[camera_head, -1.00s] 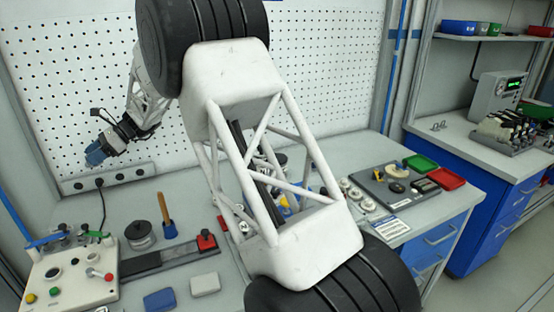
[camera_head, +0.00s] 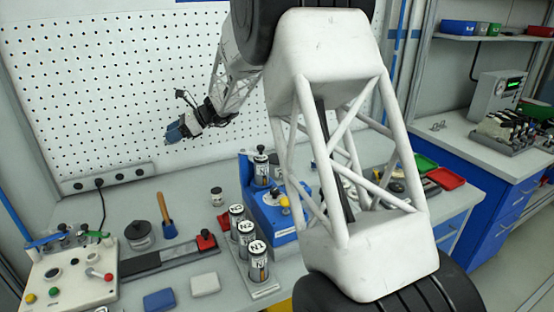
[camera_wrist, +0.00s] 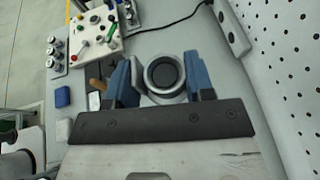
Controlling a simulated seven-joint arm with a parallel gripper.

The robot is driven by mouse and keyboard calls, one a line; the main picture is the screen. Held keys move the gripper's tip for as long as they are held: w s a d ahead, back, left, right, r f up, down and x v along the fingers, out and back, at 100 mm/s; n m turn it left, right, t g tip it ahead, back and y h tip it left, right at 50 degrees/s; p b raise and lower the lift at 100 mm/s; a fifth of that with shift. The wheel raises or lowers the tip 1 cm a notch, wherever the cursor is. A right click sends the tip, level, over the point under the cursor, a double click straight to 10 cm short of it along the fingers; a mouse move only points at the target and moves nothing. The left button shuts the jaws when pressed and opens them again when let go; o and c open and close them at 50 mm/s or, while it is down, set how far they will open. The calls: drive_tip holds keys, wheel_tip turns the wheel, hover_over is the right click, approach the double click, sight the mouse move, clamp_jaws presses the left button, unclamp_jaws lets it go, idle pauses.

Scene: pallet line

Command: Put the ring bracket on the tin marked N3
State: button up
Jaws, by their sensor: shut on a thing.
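My gripper (camera_head: 178,131) is raised in front of the pegboard, left of the tins and well above the bench. In the wrist view my gripper (camera_wrist: 161,70) has its blue fingers shut on the ring bracket (camera_wrist: 149,92), a grey ring with a dark round middle. In the head view the bracket is too small to make out. The nearest reads N1 (camera_head: 258,266), the middle one N2 (camera_head: 245,238). The farthest tin (camera_head: 237,221) is probably N3, but its mark is hard to read.
A blue fixture (camera_head: 279,219) holding another tin (camera_head: 261,172) stands right of the row. My arm hides part of the right bench.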

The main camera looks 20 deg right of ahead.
drive_tip(key=s+d+m+t+h, duration=0.15)
drive_tip(key=s+d, duration=0.35)
drive_tip(key=d, duration=0.6)
drive_tip(key=s+d+m+t+h, duration=0.1)
drive_tip(key=s+d+m+t, duration=0.25)
drive_tip(key=d, duration=0.75)
drive_tip(key=s+d+m+t+h, duration=0.15)
drive_tip(key=s+d, duration=0.35)
drive_tip(key=d, duration=0.7)
wheel_tip(320, 180, down, 12)
drive_tip(key=shift+s+r+m+t, duration=0.15)
drive_tip(key=shift+s+m+t, duration=0.1)
drive_tip(key=shift+m+t, duration=0.15)
drive_tip(key=shift+w, duration=0.1)
hover_over(277, 166)
drive_tip(key=w+d, duration=0.2)
drive_tip(key=w, duration=0.1)
drive_tip(key=shift+d+f, duration=0.1)
drive_tip(key=shift+f, duration=0.6)
drive_tip(key=shift+f, duration=1.75)
drive_tip(key=shift+f, duration=0.15)
